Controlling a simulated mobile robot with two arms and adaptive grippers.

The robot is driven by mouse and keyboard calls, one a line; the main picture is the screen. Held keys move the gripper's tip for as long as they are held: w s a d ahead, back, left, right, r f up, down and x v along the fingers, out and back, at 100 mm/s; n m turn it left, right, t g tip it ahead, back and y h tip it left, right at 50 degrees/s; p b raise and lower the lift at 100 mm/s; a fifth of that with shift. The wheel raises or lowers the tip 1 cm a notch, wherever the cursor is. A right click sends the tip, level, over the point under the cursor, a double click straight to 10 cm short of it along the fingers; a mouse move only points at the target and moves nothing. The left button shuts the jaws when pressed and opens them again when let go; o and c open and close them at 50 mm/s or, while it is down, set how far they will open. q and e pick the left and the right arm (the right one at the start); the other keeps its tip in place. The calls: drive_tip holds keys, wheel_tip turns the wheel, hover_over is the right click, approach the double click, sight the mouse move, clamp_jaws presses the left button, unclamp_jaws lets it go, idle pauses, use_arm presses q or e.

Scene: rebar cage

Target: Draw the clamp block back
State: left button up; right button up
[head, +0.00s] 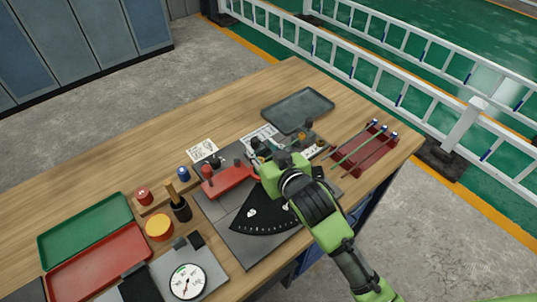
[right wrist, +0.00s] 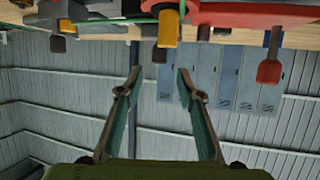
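A bending fixture stands on a grey plate (head: 232,237) in the head view. It has a red body (head: 229,182) with red-knobbed handles and a black fan-shaped scale. I cannot tell for certain which part is the clamp block. My right gripper (head: 257,156) is just behind and right of the red body, partly hidden by its own wrist. In the right wrist view, its two fingers (right wrist: 158,74) are apart with nothing between them. Red parts (right wrist: 239,15), a yellow-orange handle (right wrist: 167,27) and a red-knobbed lever (right wrist: 270,66) lie beyond the fingertips. My left gripper is not in view.
A dark tray (head: 298,110) lies behind the fixture. A red rack (head: 366,150) with several rods stands to the right. The back left tabletop is clear.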

drive_tip(key=shift+v, duration=2.15)
